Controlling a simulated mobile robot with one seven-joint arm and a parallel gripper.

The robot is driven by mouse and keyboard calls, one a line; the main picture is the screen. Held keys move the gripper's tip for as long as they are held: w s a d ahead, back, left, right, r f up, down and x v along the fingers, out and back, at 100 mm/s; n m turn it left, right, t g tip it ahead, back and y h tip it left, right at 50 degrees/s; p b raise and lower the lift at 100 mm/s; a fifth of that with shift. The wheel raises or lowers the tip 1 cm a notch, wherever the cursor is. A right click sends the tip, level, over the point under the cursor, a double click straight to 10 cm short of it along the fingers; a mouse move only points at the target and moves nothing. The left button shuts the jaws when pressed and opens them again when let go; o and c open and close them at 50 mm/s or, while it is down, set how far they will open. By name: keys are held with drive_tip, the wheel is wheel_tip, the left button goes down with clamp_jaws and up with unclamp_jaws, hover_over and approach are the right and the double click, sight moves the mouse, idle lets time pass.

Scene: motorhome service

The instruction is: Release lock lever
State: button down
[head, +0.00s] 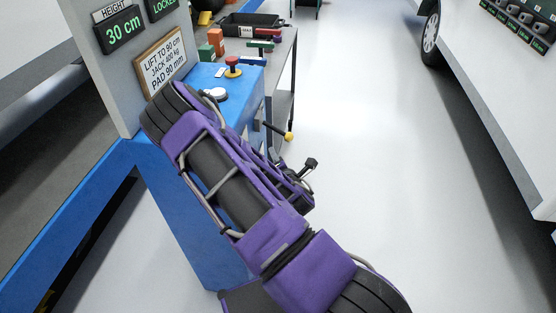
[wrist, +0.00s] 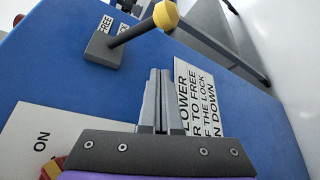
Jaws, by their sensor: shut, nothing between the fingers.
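The lock lever (head: 276,130) is a dark rod with a yellow knob on the right side of the blue console. In the wrist view the lever (wrist: 133,34) rises from a grey block (wrist: 103,47), tilted toward the upper right, its knob at the end. A small label reading FREE (wrist: 106,23) sits beside it, with a second word partly hidden. My gripper (wrist: 158,73) is shut and empty, just below the lever and apart from it in the picture. In the head view my arm hides most of the gripper. The display (head: 165,6) reads LOCKED.
The height display (head: 123,33) reads 30 cm. A red button (head: 233,66) and white button (head: 216,93) are on the console top. An instruction label (wrist: 205,100) and an ON plate (wrist: 42,140) are on the blue face. A bench stands behind; open floor lies right.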

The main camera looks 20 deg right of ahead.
sight(279, 132)
drive_tip(key=shift+w+d+r, duration=0.2)
drive_tip(key=shift+w+d, duration=0.45)
drive_tip(key=shift+d, duration=0.35)
drive_tip(key=shift+w+d+r, duration=0.2)
drive_tip(key=shift+w+d, duration=0.45)
drive_tip(key=shift+d, duration=0.3)
drive_tip(key=shift+r, duration=0.1)
drive_tip(key=shift+d+r+p, duration=0.1)
drive_tip(key=shift+p, duration=0.2)
